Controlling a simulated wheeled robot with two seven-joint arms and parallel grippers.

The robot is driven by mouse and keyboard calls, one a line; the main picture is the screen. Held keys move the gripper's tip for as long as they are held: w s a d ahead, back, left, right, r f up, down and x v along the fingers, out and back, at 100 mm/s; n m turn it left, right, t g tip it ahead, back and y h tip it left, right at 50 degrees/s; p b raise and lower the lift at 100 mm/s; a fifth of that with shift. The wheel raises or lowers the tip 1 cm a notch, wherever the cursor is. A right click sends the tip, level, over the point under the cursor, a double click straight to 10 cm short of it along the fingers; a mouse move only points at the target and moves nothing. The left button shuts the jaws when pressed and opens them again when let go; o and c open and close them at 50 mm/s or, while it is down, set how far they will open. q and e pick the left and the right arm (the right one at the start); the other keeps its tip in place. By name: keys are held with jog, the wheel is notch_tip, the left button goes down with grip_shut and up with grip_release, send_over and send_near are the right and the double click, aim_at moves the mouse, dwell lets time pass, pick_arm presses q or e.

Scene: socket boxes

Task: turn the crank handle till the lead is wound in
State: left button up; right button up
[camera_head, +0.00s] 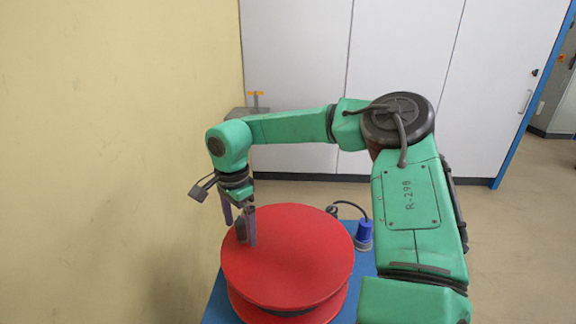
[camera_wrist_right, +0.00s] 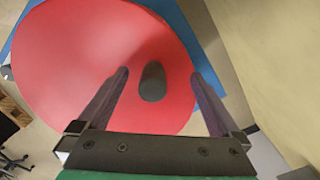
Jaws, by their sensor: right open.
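A red reel (camera_head: 295,262) lies flat, its round top facing up. The crank handle, a short dark grey knob (camera_wrist_right: 152,84), stands on the reel's top near its edge. In the head view the handle (camera_head: 241,230) is partly hidden by a finger. My right gripper (camera_head: 240,233) is open, with one finger on each side of the handle; the wrist view shows gaps between the handle and both fingers. A dark lead (camera_head: 349,205) shows behind the reel, with a blue plug (camera_head: 363,233) at its end. My left gripper is out of view.
The reel sits on a blue surface (camera_head: 216,304). A yellow wall (camera_head: 110,150) rises close on the left. White cabinets (camera_head: 295,60) stand at the back, with a grey item with an orange top (camera_head: 256,94) before them. The floor on the right is clear.

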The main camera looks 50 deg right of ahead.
notch_tip(320, 180, up, 8)
jog(key=p, duration=0.6)
jog(key=shift+s, duration=0.1)
dwell(0.3)
